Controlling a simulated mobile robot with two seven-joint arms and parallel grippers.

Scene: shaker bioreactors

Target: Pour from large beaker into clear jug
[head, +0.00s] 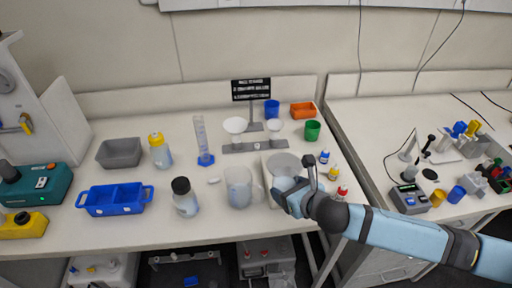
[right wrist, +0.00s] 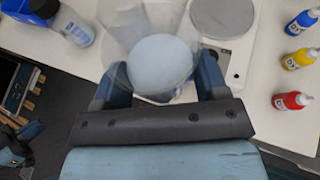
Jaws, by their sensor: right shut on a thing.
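The clear jug (head: 238,188) stands on the bench left of my right gripper, with pale liquid in it and its handle towards the gripper. My right gripper (head: 290,197) is shut on the large beaker (head: 284,183), which is mostly hidden behind the gripper in the head view. In the right wrist view the clear beaker (right wrist: 160,68) sits between the two fingers with pale blue liquid in it. A transparent wall overlaps it at upper left there; I cannot tell whether beaker and jug touch. My left gripper is not in view.
A white device with a round grey plate (head: 284,164) is just behind the beaker. Small dropper bottles (head: 333,173) stand to the right. A black-capped bottle (head: 185,198) stands left of the jug, and a measuring cylinder (head: 201,140) behind it. A blue tray (head: 115,200) is further left.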

